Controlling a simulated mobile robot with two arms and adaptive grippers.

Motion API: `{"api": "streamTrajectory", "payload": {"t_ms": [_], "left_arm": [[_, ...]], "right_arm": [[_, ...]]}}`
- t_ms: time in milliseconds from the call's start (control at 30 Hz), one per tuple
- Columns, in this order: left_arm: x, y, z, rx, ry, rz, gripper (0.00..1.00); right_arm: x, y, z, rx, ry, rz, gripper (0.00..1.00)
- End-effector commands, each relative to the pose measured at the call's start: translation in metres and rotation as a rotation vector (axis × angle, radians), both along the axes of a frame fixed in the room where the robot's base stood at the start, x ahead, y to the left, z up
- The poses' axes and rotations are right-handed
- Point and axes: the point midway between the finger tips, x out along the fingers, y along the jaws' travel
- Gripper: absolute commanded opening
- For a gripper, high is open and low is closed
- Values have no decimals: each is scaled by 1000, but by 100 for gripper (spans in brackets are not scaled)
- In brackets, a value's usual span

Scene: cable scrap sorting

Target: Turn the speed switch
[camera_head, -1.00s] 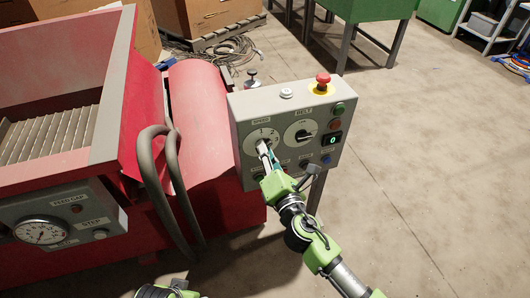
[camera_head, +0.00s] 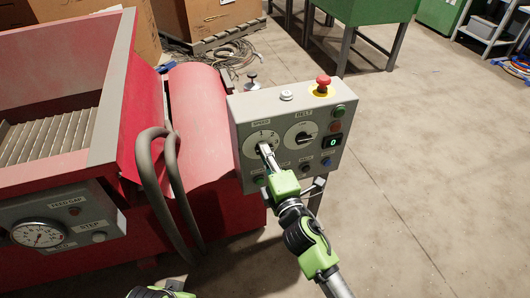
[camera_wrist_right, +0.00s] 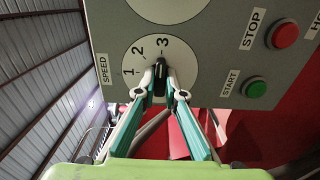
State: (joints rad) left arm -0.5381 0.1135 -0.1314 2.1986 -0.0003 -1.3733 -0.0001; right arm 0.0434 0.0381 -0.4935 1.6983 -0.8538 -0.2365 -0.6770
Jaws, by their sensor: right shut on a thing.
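The speed switch is a black knob (camera_wrist_right: 160,76) on a white round dial marked 1, 2 and 3 in the right wrist view. The knob stands nearly upright there, its upper end towards the 3. In the head view its dial (camera_head: 254,135) is at the left of the grey control box (camera_head: 240,112), partly covered by my gripper. My right gripper (camera_head: 264,148) reaches up from below and is shut on the knob, one fingertip (camera_wrist_right: 160,88) on each side. Only a piece of my left arm shows at the bottom edge; its fingers are out of sight.
The belt dial (camera_head: 301,134) is just right of the speed dial. A red emergency button (camera_head: 323,80) tops the box. Start (camera_wrist_right: 256,89) and stop (camera_wrist_right: 284,36) buttons lie near the gripper.

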Motion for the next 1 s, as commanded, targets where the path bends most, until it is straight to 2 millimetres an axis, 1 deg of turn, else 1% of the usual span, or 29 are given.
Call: {"api": "streamTrajectory", "payload": {"t_ms": [500, 533, 567, 600, 900, 1000], "left_arm": [[0, 0, -1, -1, 1, 0, 40], [0, 0, -1, -1, 1, 0, 40], [0, 0, -1, -1, 1, 0, 40], [0, 0, -1, -1, 1, 0, 40], [0, 0, -2, 0, 3, -3, 40], [0, 0, -1, 0, 2, -3, 40]], "right_arm": [[0, 0, -1, 15, 8, 0, 0], [0, 0, -1, 15, 8, 0, 18], [0, 0, -1, 15, 7, 0, 25], [0, 0, -1, 15, 7, 0, 27], [-1, 0, -1, 15, 6, 0, 27], [-5, -2, -1, 15, 6, 0, 27]]}}
